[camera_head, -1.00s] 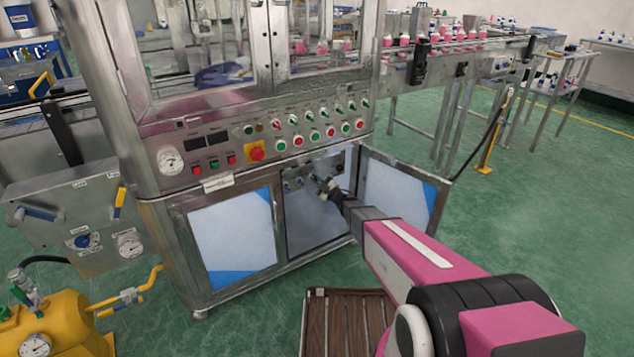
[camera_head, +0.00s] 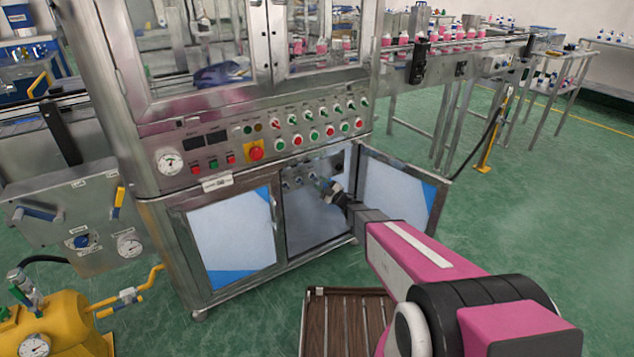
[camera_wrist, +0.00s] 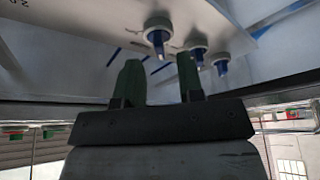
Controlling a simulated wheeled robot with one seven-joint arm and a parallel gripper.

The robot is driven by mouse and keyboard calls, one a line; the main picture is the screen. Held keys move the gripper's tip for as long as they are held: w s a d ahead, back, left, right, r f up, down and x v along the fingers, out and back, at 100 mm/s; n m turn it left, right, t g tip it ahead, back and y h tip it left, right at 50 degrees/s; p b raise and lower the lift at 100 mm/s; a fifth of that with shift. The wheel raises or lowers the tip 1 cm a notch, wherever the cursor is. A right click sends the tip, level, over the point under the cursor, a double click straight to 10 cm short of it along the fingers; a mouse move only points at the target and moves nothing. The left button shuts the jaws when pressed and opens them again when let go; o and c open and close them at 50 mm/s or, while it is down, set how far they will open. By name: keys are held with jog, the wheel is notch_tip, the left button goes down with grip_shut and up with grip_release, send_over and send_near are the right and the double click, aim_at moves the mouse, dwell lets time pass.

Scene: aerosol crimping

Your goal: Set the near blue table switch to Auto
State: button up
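In the wrist view my gripper (camera_wrist: 157,75) shows two green fingers spread apart with a clear gap and nothing between them. Just beyond the fingertips is a grey round switch with a blue knob (camera_wrist: 157,38), lying across the gap and seemingly apart from both fingers. Two more blue-knobbed switches (camera_wrist: 196,50) and (camera_wrist: 221,65) stand in a row to its right. In the head view my gripper (camera_head: 326,188) reaches into the open lower cabinet, close to the small switch panel (camera_head: 334,165). The knob settings and labels are too small to read.
The open cabinet door (camera_head: 398,195) stands right of my arm. A closed door (camera_head: 232,240) is on the left. Above is a control panel with buttons and a red emergency stop (camera_head: 256,153). A brown slatted platform (camera_head: 330,325) lies on the floor below my arm.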

jog(key=v, duration=0.8)
jog(key=s+d+r+m+h, duration=0.2)
jog(key=d+m+h, duration=0.5)
jog(key=h, duration=0.1)
jog(key=s+d+r+m+h, duration=0.1)
jog(key=d+r+m+h, duration=0.1)
jog(key=d+m+h, duration=0.6)
jog(key=s+r+m+g, duration=0.1)
jog(key=s+g, duration=0.5)
jog(key=s, duration=0.6)
jog(key=s+r+m+g, duration=0.2)
jog(key=s+g, duration=0.5)
jog(key=s, duration=0.5)
jog(key=shift+m, duration=0.9)
